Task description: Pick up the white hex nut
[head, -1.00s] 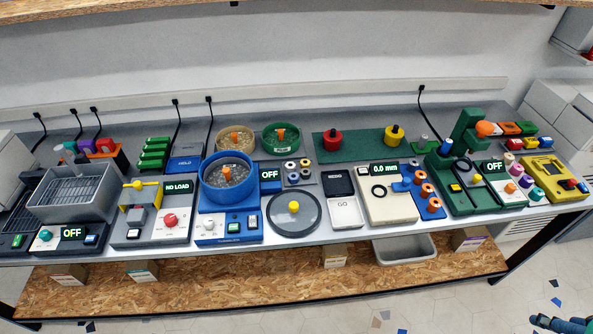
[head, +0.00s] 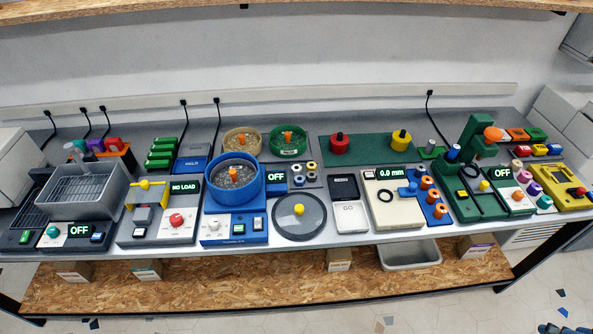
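A small grey rack (head: 304,190) on the bench, right of the blue machine, holds several small ring-like pieces with dark centres. One pale piece (head: 296,168) at its back left may be the white hex nut. At this size I cannot make out its six sides or be sure of its colour. The pieces sit close together. My gripper is not clearly in view. Only small dark blue bits show at the bottom right edge, too cut off to identify.
A blue bowl machine (head: 235,195) stands left of the rack. The bench is crowded.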

